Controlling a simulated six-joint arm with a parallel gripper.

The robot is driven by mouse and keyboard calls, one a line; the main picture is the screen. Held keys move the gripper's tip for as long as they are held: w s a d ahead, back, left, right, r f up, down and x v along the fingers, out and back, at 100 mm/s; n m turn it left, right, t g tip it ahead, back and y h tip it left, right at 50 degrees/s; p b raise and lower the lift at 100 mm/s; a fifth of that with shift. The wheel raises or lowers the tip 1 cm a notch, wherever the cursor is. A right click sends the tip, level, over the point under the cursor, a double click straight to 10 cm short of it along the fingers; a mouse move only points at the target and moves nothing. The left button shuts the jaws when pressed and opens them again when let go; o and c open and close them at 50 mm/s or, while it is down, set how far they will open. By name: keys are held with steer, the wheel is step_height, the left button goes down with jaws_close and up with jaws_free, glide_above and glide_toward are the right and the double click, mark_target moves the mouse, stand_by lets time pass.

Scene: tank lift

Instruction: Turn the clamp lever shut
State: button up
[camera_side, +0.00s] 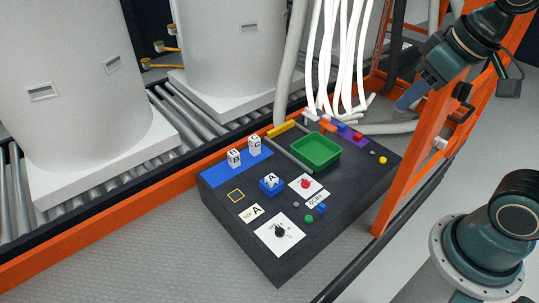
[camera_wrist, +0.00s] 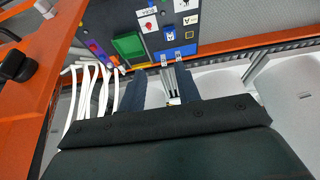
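A black, handle-like fitting (camera_side: 461,98) sits on the orange post in the side view. It may be the clamp lever, but I cannot tell this for sure, nor how far it is turned. What looks like the same black part shows large at the left edge of the wrist view (camera_wrist: 14,66). My gripper (camera_side: 409,97) hangs in the air left of the post, apart from the fitting. In the wrist view its two dark blue fingers (camera_wrist: 161,92) stand apart, with nothing seen held between them.
A dark workbox (camera_side: 262,268) carries a green tray (camera_side: 315,151), lettered cubes and a dial card. The orange frame (camera_side: 410,165) rises at its right. Loose white hoses (camera_side: 340,55) hang behind. White tanks (camera_side: 70,85) stand on rollers at the left.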

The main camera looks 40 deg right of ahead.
steer(key=w+d+f+g, duration=0.2)
steer(key=w+f, duration=0.2)
steer(key=w, duration=0.7)
steer(key=g, duration=0.3)
glide_above(306, 180)
step_height(306, 180, down, 30)
steer(key=shift+f, duration=0.2)
steer(key=shift+f, duration=6.9)
